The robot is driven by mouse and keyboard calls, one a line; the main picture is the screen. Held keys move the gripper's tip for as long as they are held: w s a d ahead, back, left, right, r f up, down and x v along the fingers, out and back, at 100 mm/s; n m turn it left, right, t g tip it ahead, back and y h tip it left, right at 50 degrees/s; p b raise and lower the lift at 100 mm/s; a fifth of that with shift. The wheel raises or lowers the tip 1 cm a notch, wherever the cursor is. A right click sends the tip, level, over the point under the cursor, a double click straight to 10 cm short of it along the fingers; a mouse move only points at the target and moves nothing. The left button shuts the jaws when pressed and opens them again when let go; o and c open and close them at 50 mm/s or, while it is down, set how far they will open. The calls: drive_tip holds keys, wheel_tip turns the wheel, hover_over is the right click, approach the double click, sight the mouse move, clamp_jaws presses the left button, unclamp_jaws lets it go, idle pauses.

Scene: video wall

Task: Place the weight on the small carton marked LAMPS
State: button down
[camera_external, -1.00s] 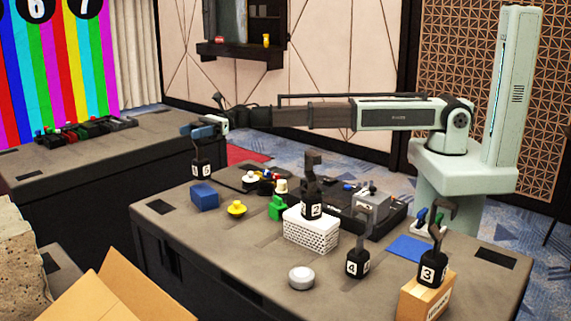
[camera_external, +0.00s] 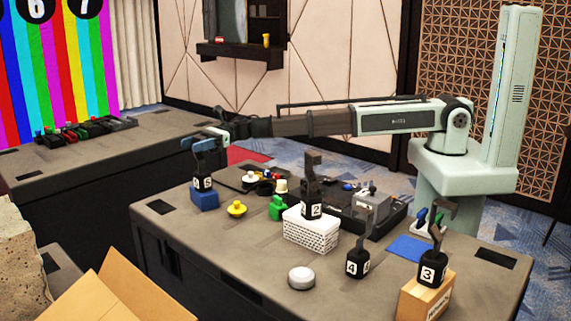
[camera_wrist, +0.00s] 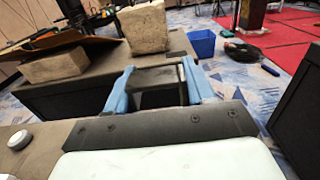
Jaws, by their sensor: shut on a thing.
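My gripper (camera_external: 204,147) has blue fingers and is at the far left end of the table, shut on the hook of a black weight (camera_external: 203,183) with a white number label, perhaps 5 or 6. The weight hangs upright directly over or on a blue block (camera_external: 206,202); I cannot tell whether they touch. In the wrist view a dark shape (camera_wrist: 158,80) shows between the fingers. A small brown carton (camera_external: 424,298) with dark lettering, too small to read, stands at the front right corner. A black weight marked 3 (camera_external: 433,271) stands on it.
A weight marked 2 (camera_external: 311,207) stands on a white perforated box (camera_external: 311,233). A weight marked 4 (camera_external: 357,263), a grey-white round button (camera_external: 301,278) and a yellow knob (camera_external: 236,208) are on the table (camera_external: 240,262). An open cardboard box (camera_external: 110,290) is at front left.

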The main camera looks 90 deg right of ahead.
drive_tip(key=shift+c, duration=2)
unclamp_jaws()
drive_tip(key=shift+r, duration=0.15)
drive_tip(key=shift+s+d, duration=0.2)
drive_tip(key=v, duration=1.1)
drive_tip(key=shift+s+d, duration=0.15)
drive_tip(key=shift+d, duration=0.05)
